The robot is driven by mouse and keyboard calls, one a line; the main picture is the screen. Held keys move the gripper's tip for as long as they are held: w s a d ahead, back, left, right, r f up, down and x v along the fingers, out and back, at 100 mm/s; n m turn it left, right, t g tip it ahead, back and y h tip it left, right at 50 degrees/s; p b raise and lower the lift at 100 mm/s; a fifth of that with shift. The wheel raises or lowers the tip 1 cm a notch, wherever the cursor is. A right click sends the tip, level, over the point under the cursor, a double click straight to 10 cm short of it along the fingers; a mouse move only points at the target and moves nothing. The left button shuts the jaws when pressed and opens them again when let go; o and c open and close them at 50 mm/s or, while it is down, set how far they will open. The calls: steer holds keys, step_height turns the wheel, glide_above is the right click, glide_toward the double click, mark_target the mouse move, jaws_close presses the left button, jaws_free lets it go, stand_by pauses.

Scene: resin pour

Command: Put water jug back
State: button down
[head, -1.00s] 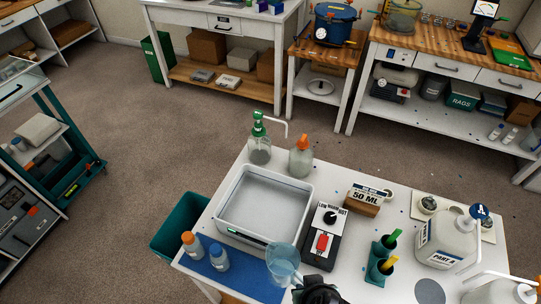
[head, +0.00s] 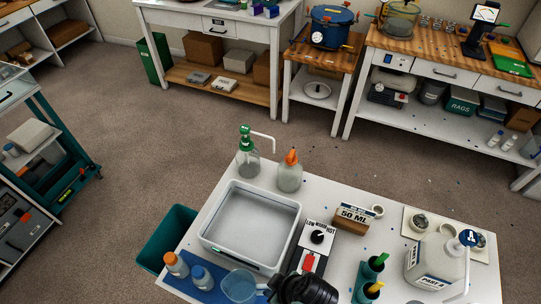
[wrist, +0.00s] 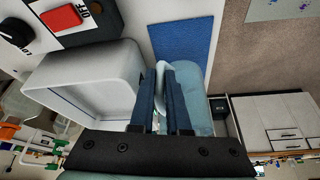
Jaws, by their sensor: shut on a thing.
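The water jug (head: 239,287) is a clear, bluish jug at the bottom of the head view, in front of the white tray and at the right end of the blue mat (head: 203,290). My gripper (wrist: 167,95) is shut on the jug's handle in the wrist view, with a dark finger on each side. The jug's pale teal body (wrist: 190,82) shows behind and beside the fingers. The mat also shows beyond the jug in the wrist view (wrist: 183,40). I cannot tell whether the jug's base touches the mat or hangs above it.
The white tray (head: 204,236) is close behind. The hot plate controller (head: 314,250) stands to the right. A teal bin (head: 160,245) is beside the table's left edge.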

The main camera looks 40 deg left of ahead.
mark_target(251, 291)
steer(key=shift+f, duration=2.15)
steer(key=shift+f, duration=0.1)
steer(key=c, duration=0.9)
jaws_free()
